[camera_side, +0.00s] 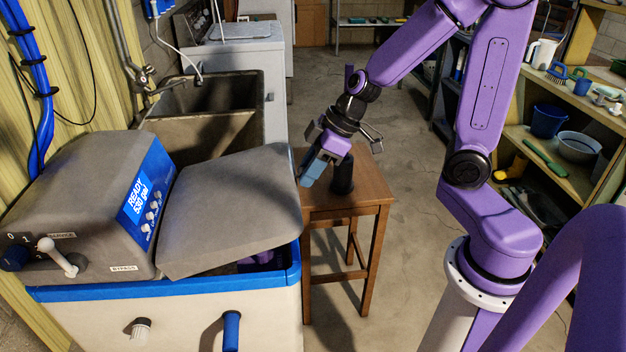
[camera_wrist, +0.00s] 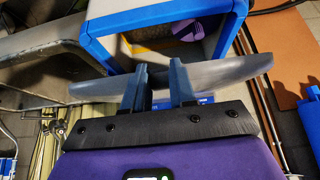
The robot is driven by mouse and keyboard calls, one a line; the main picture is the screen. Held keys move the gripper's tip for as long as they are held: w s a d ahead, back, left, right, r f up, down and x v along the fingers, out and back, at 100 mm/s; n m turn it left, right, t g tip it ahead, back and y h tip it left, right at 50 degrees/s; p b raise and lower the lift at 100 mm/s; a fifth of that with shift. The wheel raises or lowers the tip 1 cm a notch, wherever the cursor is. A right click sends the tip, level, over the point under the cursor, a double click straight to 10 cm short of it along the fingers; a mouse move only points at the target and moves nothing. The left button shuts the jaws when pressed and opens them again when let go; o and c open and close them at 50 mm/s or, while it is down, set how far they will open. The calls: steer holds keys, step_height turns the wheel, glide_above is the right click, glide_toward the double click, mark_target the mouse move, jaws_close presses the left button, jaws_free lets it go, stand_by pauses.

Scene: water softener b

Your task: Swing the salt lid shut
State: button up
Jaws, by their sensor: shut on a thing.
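The water softener (camera_side: 180,315) stands at the lower left, a pale cabinet with a blue rim. Its grey salt lid (camera_side: 225,205) is tilted, partly open, its right side raised above the rim. In the wrist view the lid (camera_wrist: 235,70) appears nearly edge-on across the fingers. My gripper (camera_side: 308,172) is at the lid's raised right edge, its blue fingers shut on it; the fingers also show in the wrist view (camera_wrist: 161,75). The blue rim (camera_wrist: 100,55) frames the salt opening, with a purple item (camera_wrist: 197,27) inside.
The grey control head (camera_side: 90,195) with a display sits left of the lid. A wooden stool (camera_side: 365,190) bearing a black object (camera_side: 342,178) stands close right of the softener. A sink (camera_side: 205,120) is behind. Shelves (camera_side: 550,150) line the right; open floor lies between.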

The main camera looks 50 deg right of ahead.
steer(key=shift+s+d+f, duration=0.15)
steer(key=shift+s+f, duration=0.05)
steer(key=shift+f, duration=0.6)
steer(key=shift+s+d+f, duration=0.1)
steer(key=shift+s+f, duration=0.05)
steer(key=shift+f, duration=0.65)
steer(key=o, duration=0.9)
steer(key=shift+r, duration=0.1)
steer(key=shift+r, duration=0.1)
